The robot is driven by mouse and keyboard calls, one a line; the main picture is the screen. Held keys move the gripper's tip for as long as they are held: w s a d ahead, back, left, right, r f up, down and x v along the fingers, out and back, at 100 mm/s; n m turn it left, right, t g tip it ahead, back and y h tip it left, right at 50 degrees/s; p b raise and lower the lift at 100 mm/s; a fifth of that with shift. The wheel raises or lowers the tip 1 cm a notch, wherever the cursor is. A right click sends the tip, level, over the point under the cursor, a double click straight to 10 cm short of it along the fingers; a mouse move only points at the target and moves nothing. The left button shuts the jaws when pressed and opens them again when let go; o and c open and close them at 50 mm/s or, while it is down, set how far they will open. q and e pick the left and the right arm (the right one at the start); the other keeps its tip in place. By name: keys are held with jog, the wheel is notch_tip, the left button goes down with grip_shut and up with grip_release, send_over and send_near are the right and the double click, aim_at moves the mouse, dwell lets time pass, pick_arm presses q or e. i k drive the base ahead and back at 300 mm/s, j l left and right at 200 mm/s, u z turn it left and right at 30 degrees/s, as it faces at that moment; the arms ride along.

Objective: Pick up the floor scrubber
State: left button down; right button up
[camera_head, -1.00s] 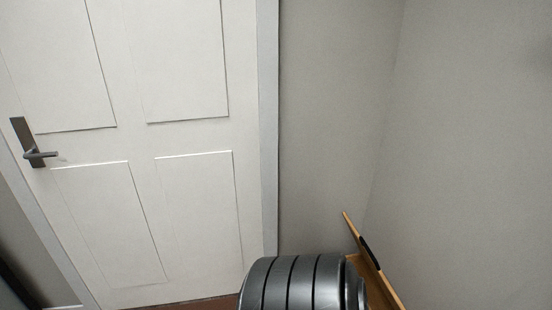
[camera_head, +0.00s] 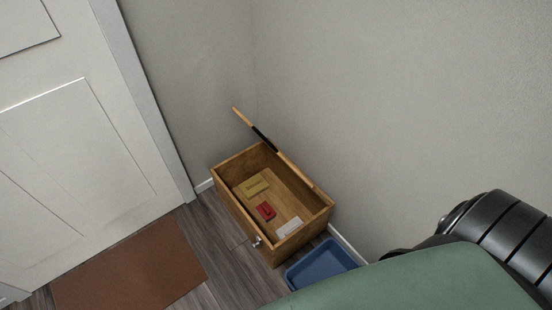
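A long light-wood stick with a black band (camera_head: 259,136) leans over the back edge of an open wooden box (camera_head: 237,209) in the corner. It may be the floor scrubber's handle; I cannot tell. No scrubber head can be made out. Its upper end stands out beyond the box's far corner, and its lower part runs along the wall-side rim. Neither of my grippers shows in the head view.
The box holds a yellow packet (camera_head: 253,185), a red packet (camera_head: 266,211) and a white packet (camera_head: 289,227). A blue tray (camera_head: 318,266) lies beside it. A green surface (camera_head: 420,285) and a black ribbed object (camera_head: 505,235) block the lower right. A brown mat (camera_head: 135,272) lies by the door (camera_head: 75,160).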

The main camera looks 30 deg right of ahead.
aim_at(267, 213)
jog(key=z, duration=0.8)
